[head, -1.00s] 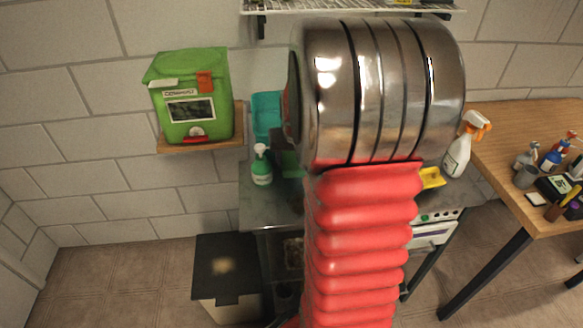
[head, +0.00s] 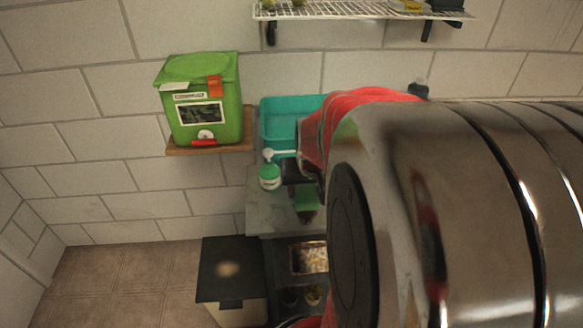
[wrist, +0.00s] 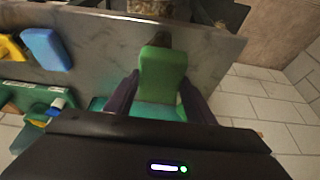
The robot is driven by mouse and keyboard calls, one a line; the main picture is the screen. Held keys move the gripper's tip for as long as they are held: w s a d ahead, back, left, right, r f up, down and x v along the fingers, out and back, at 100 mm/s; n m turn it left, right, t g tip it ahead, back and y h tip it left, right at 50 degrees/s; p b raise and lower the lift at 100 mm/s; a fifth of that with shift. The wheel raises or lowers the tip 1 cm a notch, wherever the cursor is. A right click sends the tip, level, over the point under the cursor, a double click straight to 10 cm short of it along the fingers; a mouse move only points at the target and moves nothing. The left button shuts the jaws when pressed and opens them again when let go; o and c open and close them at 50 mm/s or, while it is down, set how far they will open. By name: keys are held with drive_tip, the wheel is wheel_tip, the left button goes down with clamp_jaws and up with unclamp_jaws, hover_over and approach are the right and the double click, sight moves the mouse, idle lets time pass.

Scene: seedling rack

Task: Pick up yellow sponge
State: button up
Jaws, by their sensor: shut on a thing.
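My gripper (wrist: 160,78) is shut on a green sponge-like block (wrist: 163,68), with one dark finger on each side of it. The block is held above the grey bench top (wrist: 95,45). In the head view my gripper (head: 302,182) and the green block (head: 306,207) show over the left part of the bench. A yellow sponge (wrist: 10,50) lies at the far left of the wrist view, partly cut off, beside a blue sponge (wrist: 47,48). It is apart from my gripper. In the head view my arm hides that part of the bench.
A teal tub (head: 290,125) stands behind my gripper, with a green-and-white bottle (head: 270,172) to the left. A green box (head: 203,100) sits on a wall shelf. A wire shelf (head: 350,12) is above. A dark-lidded bin (head: 230,270) stands on the floor.

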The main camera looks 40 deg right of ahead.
drive_tip(key=s+a, duration=0.4)
drive_tip(key=s, duration=0.2)
idle(0.6)
